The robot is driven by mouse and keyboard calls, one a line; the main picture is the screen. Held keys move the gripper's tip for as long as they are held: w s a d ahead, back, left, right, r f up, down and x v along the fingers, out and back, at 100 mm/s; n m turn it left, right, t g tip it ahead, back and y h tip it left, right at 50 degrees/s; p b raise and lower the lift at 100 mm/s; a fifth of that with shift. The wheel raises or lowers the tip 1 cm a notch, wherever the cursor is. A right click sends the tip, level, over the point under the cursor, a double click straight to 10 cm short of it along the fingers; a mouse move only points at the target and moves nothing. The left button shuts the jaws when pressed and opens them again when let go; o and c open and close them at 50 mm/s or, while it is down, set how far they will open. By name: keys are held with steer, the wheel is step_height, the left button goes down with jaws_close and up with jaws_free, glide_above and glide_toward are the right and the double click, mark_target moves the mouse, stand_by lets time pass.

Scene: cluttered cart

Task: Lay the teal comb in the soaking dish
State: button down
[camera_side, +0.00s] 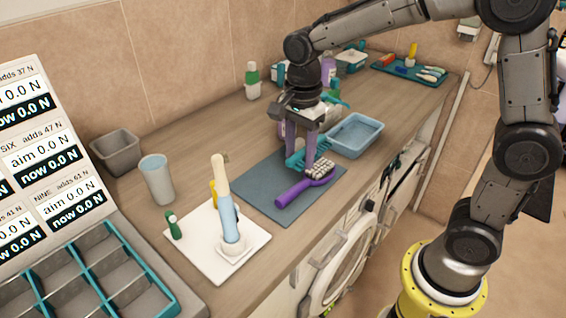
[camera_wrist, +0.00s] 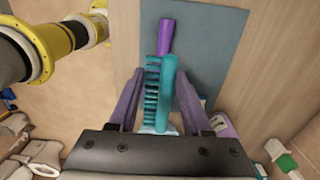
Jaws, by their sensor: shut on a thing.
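The teal comb (camera_side: 294,161) is between the purple fingers of my gripper (camera_side: 301,158), which is shut on it. In the wrist view the comb (camera_wrist: 169,82) runs lengthwise between the fingers, its teeth toward the left. In the side view it is over the far right part of the grey-blue mat, close to the bristle head of a purple brush. Whether comb and brush touch I cannot tell. The soaking dish (camera_side: 372,128), a light blue rectangular tray, stands on the counter just right of my gripper. The part of its inside that shows looks empty.
The purple brush (camera_side: 293,193) lies on the mat (camera_side: 262,166); its handle (camera_wrist: 166,37) shows beyond the comb. A white board (camera_side: 205,252) with a blue-handled upright tool (camera_side: 226,200) is at left. Bottles crowd behind my gripper. A teal tray (camera_side: 385,66) lies far right.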

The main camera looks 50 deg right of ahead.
steer(key=shift+s+d+r+n, duration=0.55)
steer(key=shift+s+r+n, duration=0.85)
steer(key=shift+s, duration=2.65)
steer(key=s+d+m, duration=0.2)
steer(key=d+m, duration=0.1)
steer(key=d, duration=1.3)
steer(key=w+d+f, duration=0.2)
steer(key=w, duration=0.1)
steer(key=w+d+f, duration=0.2)
steer(key=w+f, duration=0.1)
steer(key=w, duration=0.1)
steer(key=w+d+f, duration=0.3)
steer(key=w, duration=0.1)
steer(key=shift+f, duration=0.1)
steer(key=shift+w+d+f, duration=0.1)
steer(key=shift+w+f, duration=0.05)
steer(key=shift+f, duration=0.85)
steer(key=shift+w+d+f, duration=0.1)
steer(key=shift+w+f, duration=0.05)
steer(key=shift+f, duration=0.8)
